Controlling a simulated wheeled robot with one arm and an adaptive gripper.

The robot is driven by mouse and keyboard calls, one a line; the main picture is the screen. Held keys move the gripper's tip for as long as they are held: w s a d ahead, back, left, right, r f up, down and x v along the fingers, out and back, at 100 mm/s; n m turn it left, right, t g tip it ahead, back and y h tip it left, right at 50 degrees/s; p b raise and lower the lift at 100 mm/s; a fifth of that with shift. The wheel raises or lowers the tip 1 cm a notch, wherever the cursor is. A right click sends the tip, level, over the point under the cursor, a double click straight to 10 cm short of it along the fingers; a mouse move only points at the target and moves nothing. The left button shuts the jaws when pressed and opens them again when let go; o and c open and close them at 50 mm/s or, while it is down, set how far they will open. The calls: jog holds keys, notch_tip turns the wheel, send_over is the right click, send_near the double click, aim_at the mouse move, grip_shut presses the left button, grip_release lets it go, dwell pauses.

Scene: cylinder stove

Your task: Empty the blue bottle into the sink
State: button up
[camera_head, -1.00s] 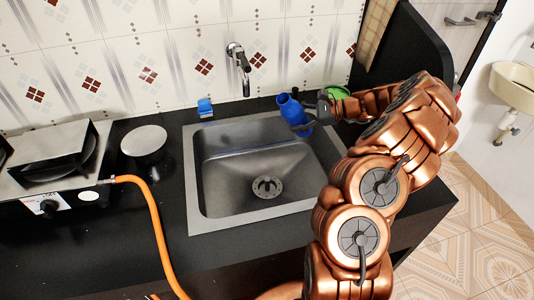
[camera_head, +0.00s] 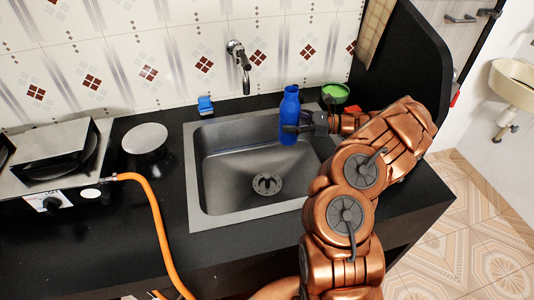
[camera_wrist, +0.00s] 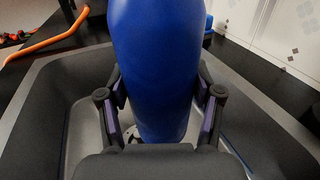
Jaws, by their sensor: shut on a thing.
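The blue bottle (camera_head: 289,112) stands upright in my gripper (camera_head: 297,128), over the right back part of the sink in the head view. In the wrist view the bottle (camera_wrist: 158,60) fills the middle, and the fingers of my gripper (camera_wrist: 158,110) close on it from both sides. The metal sink (camera_head: 209,207) is set into the black counter, with a round drain (camera_head: 267,184) in its floor. I see no liquid in the basin. The inside of the bottle is hidden.
A wall tap (camera_head: 240,62) hangs behind the sink. A small blue object (camera_head: 205,105) stands at the sink's back left edge. A green-topped bowl (camera_head: 335,93) is behind my wrist. A stove (camera_head: 55,165) with an orange hose (camera_head: 158,225) is at the left.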

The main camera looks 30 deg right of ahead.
aim_at(290, 111)
jog(key=shift+r, duration=0.1)
dwell(0.5)
jog(key=shift+r+p, duration=1.2)
jog(key=shift+r, duration=0.8)
jog(key=shift+a, duration=0.1)
